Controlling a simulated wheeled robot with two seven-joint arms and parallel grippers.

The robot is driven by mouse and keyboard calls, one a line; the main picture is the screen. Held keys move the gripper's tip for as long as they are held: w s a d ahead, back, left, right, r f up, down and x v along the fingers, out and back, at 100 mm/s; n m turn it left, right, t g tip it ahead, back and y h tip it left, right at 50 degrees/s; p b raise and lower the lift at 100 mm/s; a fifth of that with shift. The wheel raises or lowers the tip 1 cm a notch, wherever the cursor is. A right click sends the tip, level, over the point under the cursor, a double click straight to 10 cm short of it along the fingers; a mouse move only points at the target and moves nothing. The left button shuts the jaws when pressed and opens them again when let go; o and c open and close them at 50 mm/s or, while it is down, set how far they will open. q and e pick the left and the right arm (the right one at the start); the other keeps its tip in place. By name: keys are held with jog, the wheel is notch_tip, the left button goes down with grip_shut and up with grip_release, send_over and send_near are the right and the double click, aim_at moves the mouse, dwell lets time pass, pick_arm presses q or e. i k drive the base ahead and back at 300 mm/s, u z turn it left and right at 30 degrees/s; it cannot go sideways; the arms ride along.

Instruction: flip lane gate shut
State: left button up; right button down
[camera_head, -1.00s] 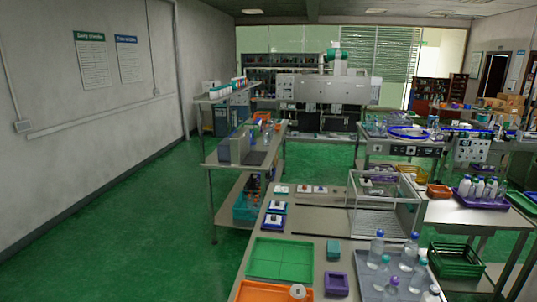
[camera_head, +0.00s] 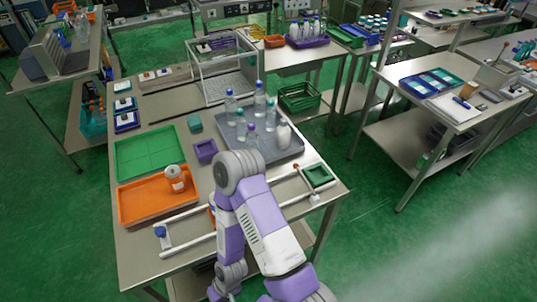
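Two white rails (camera_head: 232,216) form a lane along the front of the steel bench. A blue block on a white base (camera_head: 161,234) sits at the lane's left end. A green square tray (camera_head: 318,175) is at its right end, with a small red-tipped part (camera_head: 296,167) beside it. I cannot tell which part is the lane gate. A small orange and blue thing shows between the rails, partly hidden by my purple and white arm. This arm rises from the bottom edge and bends over the lane's middle. Neither gripper's fingers can be made out in the head view.
An orange tray (camera_head: 135,207) with a white-capped jar (camera_head: 175,178) and a green tray (camera_head: 128,165) lie at the bench's left. A grey tray (camera_head: 288,148) with several bottles and a clear case (camera_head: 206,92) stand behind the lane.

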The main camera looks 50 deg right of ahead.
aim_at(295, 166)
jog(key=u, duration=1.5)
jog(key=k, duration=1.35)
jog(key=z, duration=1.7)
